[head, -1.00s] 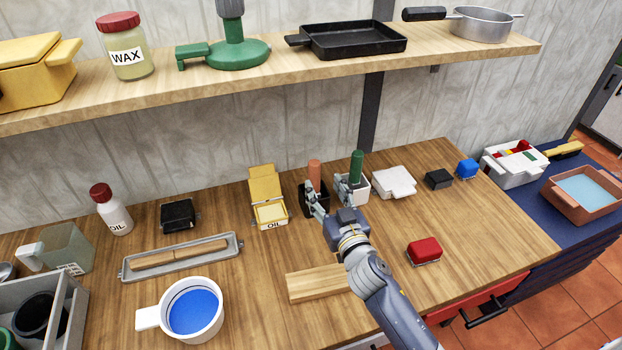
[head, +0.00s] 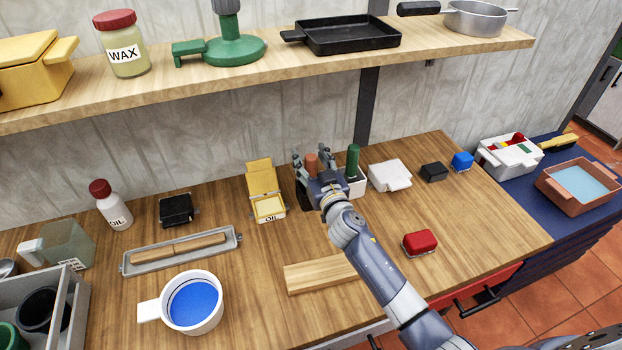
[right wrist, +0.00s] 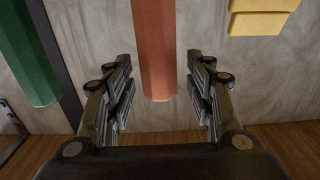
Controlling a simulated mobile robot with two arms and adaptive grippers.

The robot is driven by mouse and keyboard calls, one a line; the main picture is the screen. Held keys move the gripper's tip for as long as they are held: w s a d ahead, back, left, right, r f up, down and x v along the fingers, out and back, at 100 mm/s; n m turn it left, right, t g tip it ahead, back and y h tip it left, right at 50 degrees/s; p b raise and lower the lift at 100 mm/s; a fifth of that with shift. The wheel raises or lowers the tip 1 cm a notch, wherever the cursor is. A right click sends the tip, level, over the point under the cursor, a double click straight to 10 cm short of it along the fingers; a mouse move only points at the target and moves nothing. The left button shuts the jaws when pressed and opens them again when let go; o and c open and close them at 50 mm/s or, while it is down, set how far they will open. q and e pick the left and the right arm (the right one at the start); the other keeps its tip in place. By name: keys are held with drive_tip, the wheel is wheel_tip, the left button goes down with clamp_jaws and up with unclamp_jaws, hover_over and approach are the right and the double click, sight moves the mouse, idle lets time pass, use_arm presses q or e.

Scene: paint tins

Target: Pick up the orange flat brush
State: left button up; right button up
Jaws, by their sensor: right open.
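The orange flat brush (head: 311,164) shows only its orange-brown handle, standing upright in a black holder (head: 304,197) on the bench; the rest of it is hidden. The handle also shows in the right wrist view (right wrist: 155,45), between the two fingers. My right gripper (head: 312,156) is open, with one finger on each side of the handle. In the right wrist view its fingers (right wrist: 160,78) stand apart, with visible gaps to the handle. My left gripper is not in view.
A green handle (head: 353,161) stands in a white holder (head: 357,185) close on the right. A yellow tin (head: 266,178) with its lid up is on the left. The shelf (head: 270,68) runs above. A wooden block (head: 320,274) and a red item (head: 420,242) lie in front.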

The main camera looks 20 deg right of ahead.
drive_tip(key=shift+c, duration=0.6)
drive_tip(key=c, duration=1.1)
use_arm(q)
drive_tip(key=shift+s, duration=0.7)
use_arm(e)
drive_tip(key=shift+o, duration=0.2)
drive_tip(key=shift+r, duration=0.35)
use_arm(q)
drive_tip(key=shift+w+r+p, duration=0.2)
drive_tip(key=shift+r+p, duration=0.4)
drive_tip(key=shift+p, duration=0.05)
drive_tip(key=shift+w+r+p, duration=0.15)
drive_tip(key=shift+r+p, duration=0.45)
use_arm(e)
wheel_tip(320, 180, up, 9)
drive_tip(key=shift+r, duration=0.15)
